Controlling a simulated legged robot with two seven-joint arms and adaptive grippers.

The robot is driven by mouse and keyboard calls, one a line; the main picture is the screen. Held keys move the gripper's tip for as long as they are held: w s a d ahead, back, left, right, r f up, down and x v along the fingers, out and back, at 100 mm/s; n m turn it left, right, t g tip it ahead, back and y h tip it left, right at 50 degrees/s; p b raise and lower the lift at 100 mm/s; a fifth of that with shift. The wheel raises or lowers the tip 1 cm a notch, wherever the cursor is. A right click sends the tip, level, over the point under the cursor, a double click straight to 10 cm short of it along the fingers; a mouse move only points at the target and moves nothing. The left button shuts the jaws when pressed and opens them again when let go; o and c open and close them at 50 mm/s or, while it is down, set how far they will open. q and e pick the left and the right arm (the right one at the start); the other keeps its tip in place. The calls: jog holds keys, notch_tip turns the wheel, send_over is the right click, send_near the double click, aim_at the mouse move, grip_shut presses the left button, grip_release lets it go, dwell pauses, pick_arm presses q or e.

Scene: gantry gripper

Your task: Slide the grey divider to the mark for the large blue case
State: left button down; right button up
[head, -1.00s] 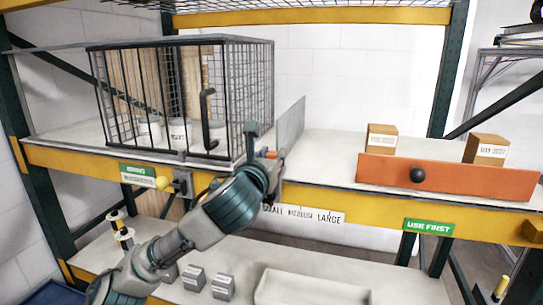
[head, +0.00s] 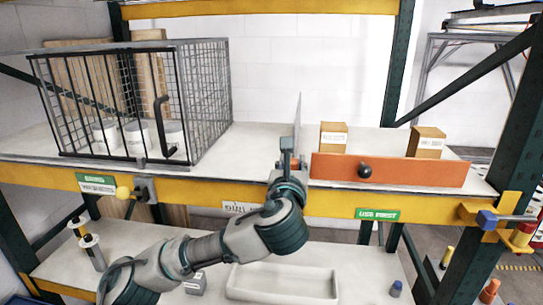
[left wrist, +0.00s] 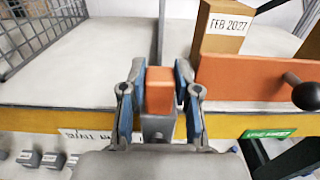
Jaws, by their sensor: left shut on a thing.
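The grey divider (head: 297,118) stands upright on the upper shelf, just left of the orange panel and seen nearly edge-on. In the left wrist view its plate (left wrist: 161,30) rises behind its orange grip block (left wrist: 159,92). My left gripper (head: 289,165) is shut on this block, one blue-padded finger on each side. A white size strip (head: 241,207) is on the yellow beam below. Its left end shows, but my arm hides the rest, including the large mark. I see no large blue case. My right gripper is not in view.
A wire cage (head: 130,105) with white tubs stands at left. The orange panel (head: 415,172) with a black knob stands close right of the divider, with boxes (head: 333,136) behind it. Bare shelf (head: 258,140) lies between cage and divider. A tray (head: 280,283) sits below.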

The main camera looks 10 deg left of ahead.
pick_arm(q)
jog(key=shift+a, duration=0.1)
jog(key=c, duration=1)
grip_release()
jog(key=shift+a, duration=0.1)
jog(key=shift+o, duration=0.8)
jog(key=shift+a, duration=0.15)
jog(key=shift+s, duration=0.3)
jog(key=s, duration=1.1)
jog(key=shift+s+a, duration=0.15)
jog(key=shift+a, duration=0.1)
jog(key=shift+f, duration=0.1)
